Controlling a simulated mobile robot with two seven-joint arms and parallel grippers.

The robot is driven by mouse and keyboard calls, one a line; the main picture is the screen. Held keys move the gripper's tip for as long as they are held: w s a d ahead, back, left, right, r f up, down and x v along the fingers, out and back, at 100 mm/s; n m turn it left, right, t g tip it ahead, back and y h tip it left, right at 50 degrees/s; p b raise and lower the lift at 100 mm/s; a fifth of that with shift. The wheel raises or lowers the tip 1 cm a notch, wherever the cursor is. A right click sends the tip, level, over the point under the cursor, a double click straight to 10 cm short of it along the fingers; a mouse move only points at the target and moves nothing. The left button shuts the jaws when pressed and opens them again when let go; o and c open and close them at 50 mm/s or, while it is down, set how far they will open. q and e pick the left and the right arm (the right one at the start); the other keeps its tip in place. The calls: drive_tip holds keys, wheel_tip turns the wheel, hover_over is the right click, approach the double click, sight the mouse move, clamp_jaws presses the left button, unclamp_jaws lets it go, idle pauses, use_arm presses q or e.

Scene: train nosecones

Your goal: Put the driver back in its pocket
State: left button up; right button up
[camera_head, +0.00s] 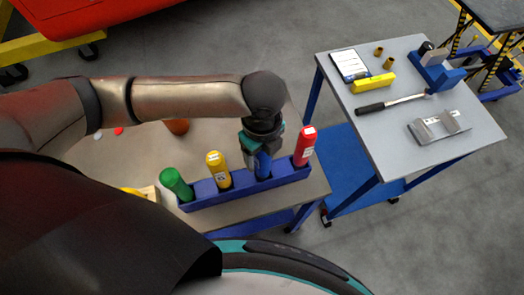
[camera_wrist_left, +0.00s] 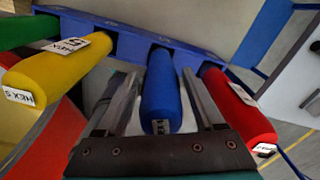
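A long blue rack (camera_head: 241,191) on the near table holds a green driver (camera_head: 177,184), a yellow driver (camera_head: 218,170), a blue driver (camera_head: 264,166) and a red driver (camera_head: 304,146) in a row. My left gripper (camera_head: 261,152) is above the blue driver. In the left wrist view, its open fingers (camera_wrist_left: 162,95) stand on either side of the blue handle (camera_wrist_left: 161,95), with gaps visible. The blue handle's far end meets the rack's top; its shaft is hidden. The red (camera_wrist_left: 240,108) and yellow (camera_wrist_left: 55,72) handles flank the fingers. My right gripper is out of view.
A blue-framed cart (camera_head: 385,145) at right carries a torque wrench (camera_head: 392,103), a yellow block (camera_head: 373,84), a metal bracket (camera_head: 439,126) and a blue fixture (camera_head: 438,70). An orange-brown round object (camera_head: 177,126) lies behind the rack. Grey floor separates table and cart.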

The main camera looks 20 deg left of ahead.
use_arm(q)
drive_tip(key=shift+o, duration=0.3)
wheel_tip(320, 180, up, 12)
drive_tip(key=shift+r+p, duration=0.2)
drive_tip(key=shift+p, duration=0.3)
idle(0.4)
